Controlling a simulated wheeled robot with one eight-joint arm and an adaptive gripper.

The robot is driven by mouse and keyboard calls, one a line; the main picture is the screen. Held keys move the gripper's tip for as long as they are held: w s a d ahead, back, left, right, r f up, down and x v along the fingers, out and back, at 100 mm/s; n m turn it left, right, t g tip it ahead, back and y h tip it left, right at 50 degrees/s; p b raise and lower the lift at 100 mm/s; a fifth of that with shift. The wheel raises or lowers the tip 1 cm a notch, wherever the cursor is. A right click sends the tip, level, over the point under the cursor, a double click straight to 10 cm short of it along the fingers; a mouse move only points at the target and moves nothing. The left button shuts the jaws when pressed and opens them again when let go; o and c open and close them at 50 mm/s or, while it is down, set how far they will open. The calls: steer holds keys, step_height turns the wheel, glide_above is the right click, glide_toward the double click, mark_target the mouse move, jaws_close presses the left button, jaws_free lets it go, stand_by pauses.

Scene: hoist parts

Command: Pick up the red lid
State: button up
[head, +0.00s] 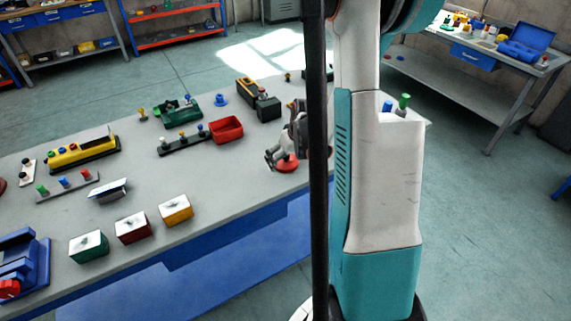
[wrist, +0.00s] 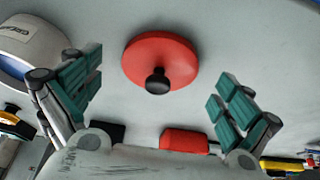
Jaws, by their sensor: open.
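The red lid (wrist: 178,58) is a round red disc with a black knob (wrist: 157,82), and it lies on the grey table top. In the head view the red lid (head: 287,164) is partly hidden by my gripper (head: 276,157), which is low over the table beside and above it. In the wrist view my gripper (wrist: 158,95) is open. Its green-padded fingers are spread to the left and right of the lid, with the knob between them, and no contact shows.
A red open bin (head: 226,130) stands behind the gripper, near a dark peg rack (head: 184,143). Green, dark red and yellow boxes (head: 176,210) line the table's front edge. A white rounded object (wrist: 30,48) is close to the left finger.

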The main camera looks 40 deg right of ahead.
steer(key=shift+w+f, duration=0.2)
steer(key=shift+f, duration=0.25)
steer(key=c, duration=1.1)
steer(key=shift+c, duration=0.2)
steer(key=shift+r, duration=0.1)
